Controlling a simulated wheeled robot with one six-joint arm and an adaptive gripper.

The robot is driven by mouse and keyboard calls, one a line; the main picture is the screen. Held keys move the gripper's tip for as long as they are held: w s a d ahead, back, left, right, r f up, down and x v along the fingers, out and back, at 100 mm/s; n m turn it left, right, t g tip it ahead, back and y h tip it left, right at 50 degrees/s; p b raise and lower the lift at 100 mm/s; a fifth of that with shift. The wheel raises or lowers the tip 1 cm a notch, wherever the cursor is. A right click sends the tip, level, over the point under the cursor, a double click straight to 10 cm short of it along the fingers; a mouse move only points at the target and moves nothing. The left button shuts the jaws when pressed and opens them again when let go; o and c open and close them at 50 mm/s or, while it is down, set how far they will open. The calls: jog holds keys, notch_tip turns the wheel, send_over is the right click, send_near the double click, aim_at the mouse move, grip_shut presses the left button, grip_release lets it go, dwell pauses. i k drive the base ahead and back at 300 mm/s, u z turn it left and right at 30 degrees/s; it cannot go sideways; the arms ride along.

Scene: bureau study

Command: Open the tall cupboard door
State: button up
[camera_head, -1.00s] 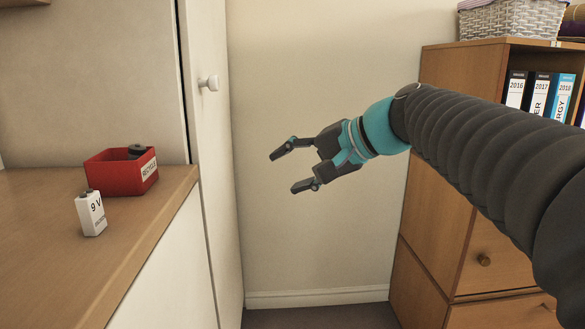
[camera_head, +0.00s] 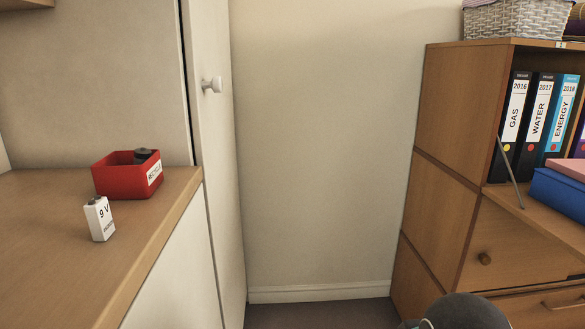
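The tall cupboard door (camera_head: 210,140) is a narrow white panel seen at a steep angle, left of the middle. It looks shut. My gripper is out of the picture. Only a dark rounded part of my arm shows at the bottom edge, right of the middle.
A wooden desk top (camera_head: 150,235) on the left holds a red box (camera_head: 120,180) and a white 9 V battery (camera_head: 100,219). A wooden cabinet (camera_head: 440,110) with binders (camera_head: 540,115) stands on the right. Free floor and bare wall (camera_head: 320,150) lie between.

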aim_at(206, 26)
jog(key=u, duration=0.05)
jog(key=k, duration=0.95)
jog(key=z, duration=0.65)
jog(key=i, duration=1.35)
jog(key=u, duration=1.35)
